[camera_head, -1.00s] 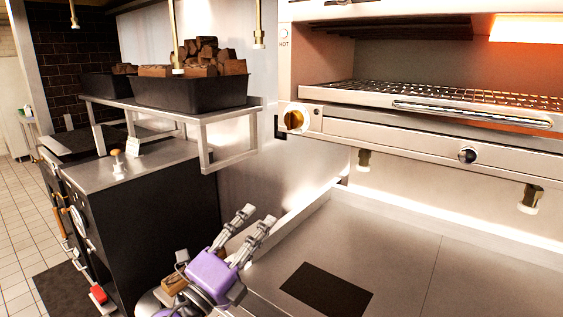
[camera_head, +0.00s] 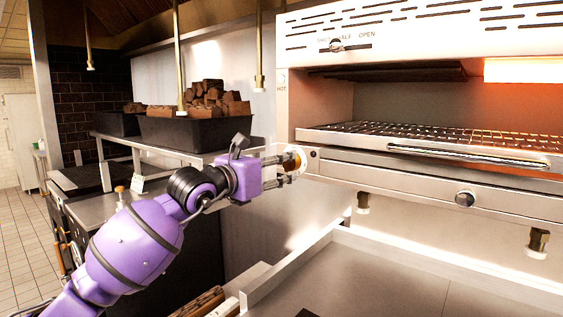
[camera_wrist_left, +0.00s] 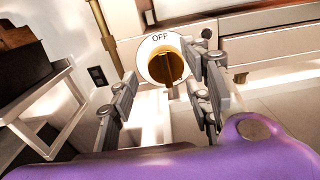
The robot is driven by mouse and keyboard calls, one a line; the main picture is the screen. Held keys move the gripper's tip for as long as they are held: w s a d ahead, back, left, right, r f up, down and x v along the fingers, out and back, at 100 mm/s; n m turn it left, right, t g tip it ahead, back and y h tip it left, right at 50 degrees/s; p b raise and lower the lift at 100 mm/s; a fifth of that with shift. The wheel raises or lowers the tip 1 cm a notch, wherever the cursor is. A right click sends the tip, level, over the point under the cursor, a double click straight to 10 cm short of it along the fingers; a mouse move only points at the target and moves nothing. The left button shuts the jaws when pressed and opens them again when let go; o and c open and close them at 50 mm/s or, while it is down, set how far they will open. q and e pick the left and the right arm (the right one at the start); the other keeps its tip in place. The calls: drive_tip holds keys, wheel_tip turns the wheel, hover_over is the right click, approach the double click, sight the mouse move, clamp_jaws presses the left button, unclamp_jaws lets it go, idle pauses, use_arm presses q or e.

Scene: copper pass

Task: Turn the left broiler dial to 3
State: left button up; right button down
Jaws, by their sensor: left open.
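The left broiler dial (camera_head: 293,160) is a round brass-coloured knob at the left end of the broiler front. In the left wrist view the dial (camera_wrist_left: 165,66) sits in a white ring with OFF printed above it, and its grip bar stands close to upright. My left gripper (camera_head: 286,168) is at the dial in the head view, its fingers partly covering it. In the left wrist view the gripper (camera_wrist_left: 160,90) is open, with a finger on each side of the dial. I cannot tell whether either finger touches it. My right gripper is not in view.
A black tub (camera_head: 190,132) of brown blocks stands on a metal shelf at left. A flat steel surface (camera_head: 390,270) lies below. Brass fittings hang under the broiler.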

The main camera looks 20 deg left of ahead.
use_arm(q)
drive_tip(key=shift+x, duration=1)
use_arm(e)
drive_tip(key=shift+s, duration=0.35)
use_arm(q)
drive_tip(key=shift+c, duration=0.4)
drive_tip(key=c, duration=1)
drive_tip(key=shift+o, duration=0.2)
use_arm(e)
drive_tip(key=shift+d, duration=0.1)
